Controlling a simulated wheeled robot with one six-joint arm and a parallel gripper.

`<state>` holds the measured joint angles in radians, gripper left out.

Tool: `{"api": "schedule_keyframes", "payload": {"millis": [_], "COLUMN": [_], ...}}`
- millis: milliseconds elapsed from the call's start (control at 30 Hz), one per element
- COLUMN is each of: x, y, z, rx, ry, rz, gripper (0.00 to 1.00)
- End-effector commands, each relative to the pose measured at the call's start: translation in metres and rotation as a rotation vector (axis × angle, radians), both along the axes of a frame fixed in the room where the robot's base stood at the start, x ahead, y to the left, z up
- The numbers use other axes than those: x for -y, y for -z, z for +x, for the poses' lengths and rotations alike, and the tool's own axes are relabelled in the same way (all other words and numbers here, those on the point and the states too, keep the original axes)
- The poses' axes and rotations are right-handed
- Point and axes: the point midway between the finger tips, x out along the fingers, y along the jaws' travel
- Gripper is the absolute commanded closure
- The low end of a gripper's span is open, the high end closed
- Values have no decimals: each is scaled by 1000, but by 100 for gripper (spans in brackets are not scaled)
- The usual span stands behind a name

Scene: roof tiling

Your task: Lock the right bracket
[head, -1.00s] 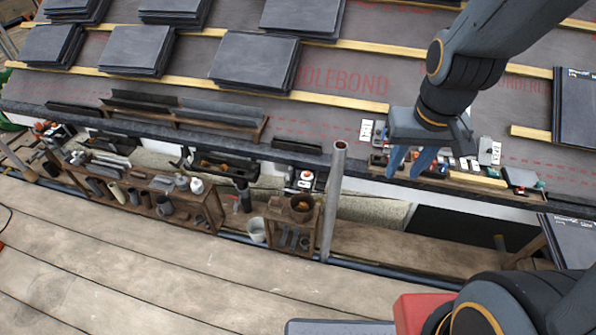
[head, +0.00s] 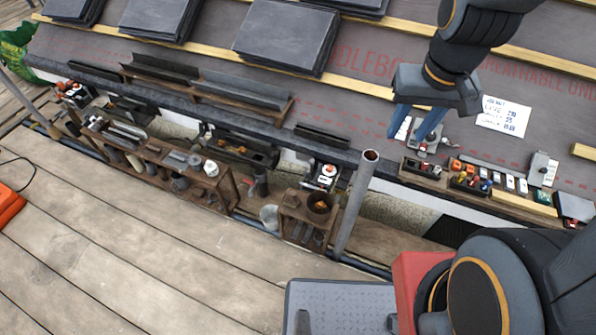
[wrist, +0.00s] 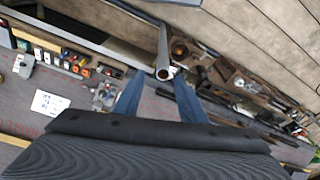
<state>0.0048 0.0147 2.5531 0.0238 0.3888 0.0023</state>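Two grey metal brackets are fixed to the roof edge. The right bracket (head: 541,169) stands at the far right end of the row of small parts; it also shows at the left of the wrist view (wrist: 22,66). Whether its lever is locked is too small to tell. The other bracket (head: 424,140) is close to my gripper (head: 412,122), partly behind its right finger. My gripper's blue fingers are spread apart with nothing between them. In the wrist view my gripper (wrist: 160,98) is open, above the roof edge, with the right bracket well off to the left.
An upright scaffold pole (head: 358,205) stands in front of the roof edge. A ledge holds small coloured parts (head: 470,180). A printed white sheet (head: 503,116) lies between the brackets. Slate stacks (head: 286,37) lie higher up. A wooden shelf (head: 225,190) with tools stands lower left.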

Motion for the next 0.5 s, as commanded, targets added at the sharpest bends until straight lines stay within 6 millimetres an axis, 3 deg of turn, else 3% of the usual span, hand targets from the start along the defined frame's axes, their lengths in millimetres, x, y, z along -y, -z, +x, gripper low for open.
{"api": "schedule_keyframes", "payload": {"millis": [167, 500], "x": [4, 15], "y": [37, 121], "z": [28, 114], "rx": [-4, -3], "ry": [145, 571], "rz": [65, 294], "gripper": [62, 62]}}
